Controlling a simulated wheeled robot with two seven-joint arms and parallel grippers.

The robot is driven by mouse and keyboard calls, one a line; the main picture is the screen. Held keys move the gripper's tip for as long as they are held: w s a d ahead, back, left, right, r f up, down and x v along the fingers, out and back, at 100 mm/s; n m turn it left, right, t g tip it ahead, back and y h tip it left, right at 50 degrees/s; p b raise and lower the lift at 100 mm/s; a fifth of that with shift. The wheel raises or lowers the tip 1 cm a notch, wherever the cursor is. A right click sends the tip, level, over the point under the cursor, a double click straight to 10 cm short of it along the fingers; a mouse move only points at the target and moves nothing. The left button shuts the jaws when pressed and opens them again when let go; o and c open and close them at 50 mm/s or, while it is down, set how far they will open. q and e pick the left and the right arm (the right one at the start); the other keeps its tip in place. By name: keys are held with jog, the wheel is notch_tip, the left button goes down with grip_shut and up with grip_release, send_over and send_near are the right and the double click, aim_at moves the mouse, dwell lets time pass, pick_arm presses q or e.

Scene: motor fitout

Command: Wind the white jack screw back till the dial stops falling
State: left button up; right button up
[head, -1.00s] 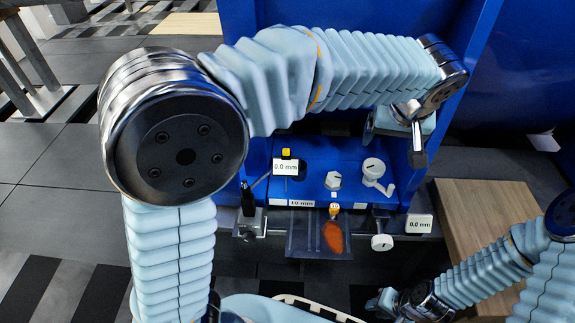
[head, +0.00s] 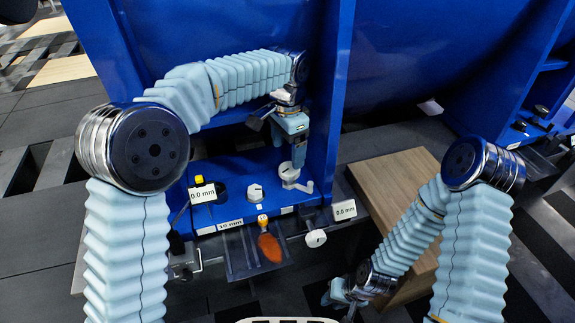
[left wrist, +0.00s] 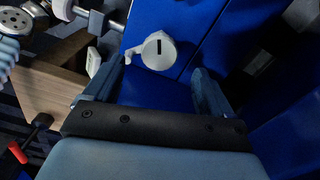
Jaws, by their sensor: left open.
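My left gripper (head: 298,160) points down, open and empty, just above a white slotted knob with a side arm (head: 289,173) on the blue ledge. In the left wrist view this slotted knob (left wrist: 159,51) lies just beyond and between the open fingertips (left wrist: 160,72); no contact is visible. A round white knob (head: 315,238) sits lower, at the ledge's front right. I cannot tell for sure which white part is the jack screw. One dial label (head: 344,210) reads 0.0 mm, and another (head: 202,193) also reads 0.0 mm. My right gripper (head: 340,297) is low, its jaws unclear.
A white slotted cap (head: 256,192) stands left of the slotted knob. A blue upright (head: 325,100) rises close by the left gripper. A wooden top (head: 400,180) lies to the right.

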aim_at(288, 169)
pick_arm(q)
notch_tip(288, 169, down, 6)
jog(key=shift+r+b, duration=0.1)
jog(key=shift+b, duration=0.65)
jog(key=c, duration=1.1)
jog(key=shift+o, duration=0.2)
